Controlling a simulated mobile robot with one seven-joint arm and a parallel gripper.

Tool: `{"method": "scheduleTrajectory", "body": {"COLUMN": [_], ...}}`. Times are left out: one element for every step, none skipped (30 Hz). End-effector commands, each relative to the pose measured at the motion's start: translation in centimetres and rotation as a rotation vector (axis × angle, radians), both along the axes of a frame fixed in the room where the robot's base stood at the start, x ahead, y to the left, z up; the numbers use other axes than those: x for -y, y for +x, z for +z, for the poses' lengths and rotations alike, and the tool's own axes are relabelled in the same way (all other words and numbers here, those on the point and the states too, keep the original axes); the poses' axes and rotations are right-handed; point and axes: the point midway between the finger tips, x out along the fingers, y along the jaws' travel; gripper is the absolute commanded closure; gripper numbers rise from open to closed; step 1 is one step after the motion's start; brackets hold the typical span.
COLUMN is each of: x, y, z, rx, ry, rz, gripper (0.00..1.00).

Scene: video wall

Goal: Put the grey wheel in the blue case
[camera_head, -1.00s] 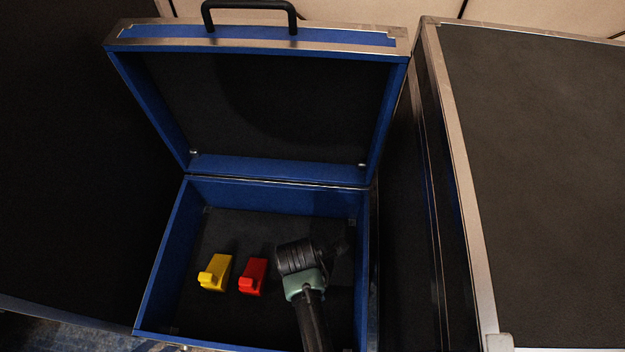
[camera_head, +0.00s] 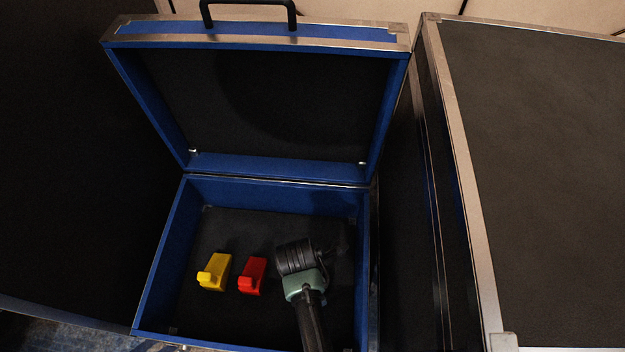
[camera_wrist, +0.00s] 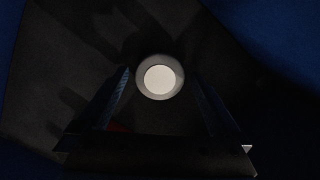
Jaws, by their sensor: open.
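The grey wheel (camera_wrist: 142,80) shows in the wrist view as a light grey ring with a paler centre, over the dark floor of the blue case. My gripper (camera_wrist: 162,75) is open, with one finger on each side of the wheel in the picture and a gap to both. I cannot tell how far below the fingertips it lies. In the head view the blue case (camera_head: 158,265) is open with its lid up, and my arm reaches down into its right half. My arm hides the wheel there, and the fingers are too dark to make out.
A yellow block (camera_head: 216,273) and a red block (camera_head: 253,277) stand on the case floor left of my arm. The case walls surround my gripper. A large dark case with metal edges (camera_head: 463,190) stands to the right. The case floor behind the blocks is clear.

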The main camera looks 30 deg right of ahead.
Motion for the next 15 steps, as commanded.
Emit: {"method": "scheduleTrajectory", "body": {"x": [-0.1, -0.2, -0.2, -0.3, -0.4, -0.5, -0.5, -0.6, -0.7, -0.8, -0.8, -0.9, -1.0, -1.1, -1.1], "y": [0.0, 0.0, 0.0, 0.0, 0.0, 0.0, 0.0, 0.0, 0.0, 0.1, 0.1, 0.1, 0.1, 0.1, 0.1], "z": [1.1, 1.6, 2.3, 2.9, 3.5, 4.4, 5.0, 5.5, 6.3, 6.9, 7.5, 8.1, 8.6, 9.0, 9.6], "rx": [0.001, 0.002, 0.001, 0.001, 0.001, 0.001, 0.001, 0.001, 0.001, 0.001, 0.001, 0.001, 0.001, 0.001, 0.001], "ry": [0.000, 0.000, 0.000, 0.000, 0.000, 0.000, 0.000, 0.000, 0.000, 0.000, 0.000, 0.000, 0.000, 0.000, 0.000], "rz": [0.001, 0.001, 0.001, 0.001, 0.001, 0.001, 0.001, 0.001, 0.001, 0.001, 0.001, 0.001, 0.001, 0.001, 0.001], "gripper": [0.00, 0.00, 0.00, 0.00, 0.00, 0.00, 0.00, 0.00, 0.00, 0.00, 0.00, 0.00, 0.00, 0.00, 0.00]}}
